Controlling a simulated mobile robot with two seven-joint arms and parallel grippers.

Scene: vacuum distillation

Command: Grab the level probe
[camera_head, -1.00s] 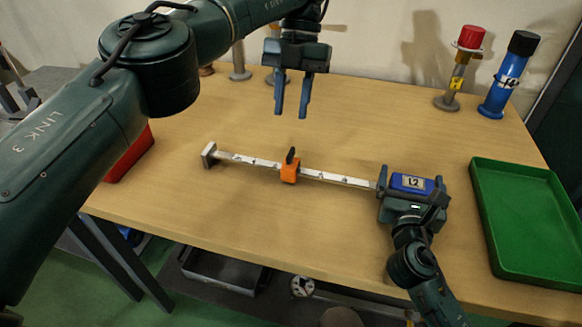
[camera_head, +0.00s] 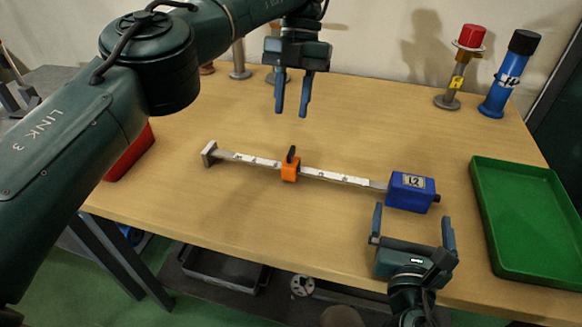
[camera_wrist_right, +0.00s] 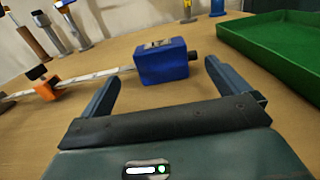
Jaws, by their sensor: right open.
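The level probe lies flat on the table, a pale graduated rod (camera_head: 335,177) with a blue box head (camera_head: 411,191) at its right end. An orange slider (camera_head: 290,170) sits midway along the rod, and a grey block (camera_head: 209,153) ends it at the left. My right gripper (camera_head: 414,223) is open and empty, just on the near side of the blue head and apart from it. In the right wrist view the blue head (camera_wrist_right: 163,62) stands beyond the two spread fingers. My left gripper (camera_head: 292,106) hangs open and empty above the table, beyond the rod.
A green tray (camera_head: 483,222) lies at the right of the wooden table (camera_head: 330,235). A red-capped post (camera_head: 459,70) and a blue cylinder (camera_head: 507,80) stand at the back right. A red bin (camera_head: 130,155) is at the left, partly behind my arm.

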